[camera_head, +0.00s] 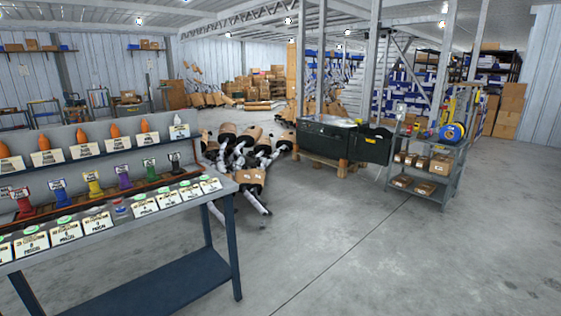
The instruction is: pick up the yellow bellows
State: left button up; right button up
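A yellow bellows (95,186) stands upright on the display bench (225,190) at the left. It is in a row of similar pieces. A blue one (60,193) stands to its left and a purple one (125,177) to its right. A red one (22,203) is further left, and a green one (150,170) and a black one (175,163) are further right. Neither of my grippers shows in this view.
Orange cones (82,136) stand on the bench's upper shelf, and label cards (98,223) line its front. Mufflers (250,178) lie piled on the floor behind it. A grey cart (440,160) stands at the right. The concrete floor (400,260) in front is clear.

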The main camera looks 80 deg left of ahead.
aim_at(92, 176)
jog(key=u, duration=4.1)
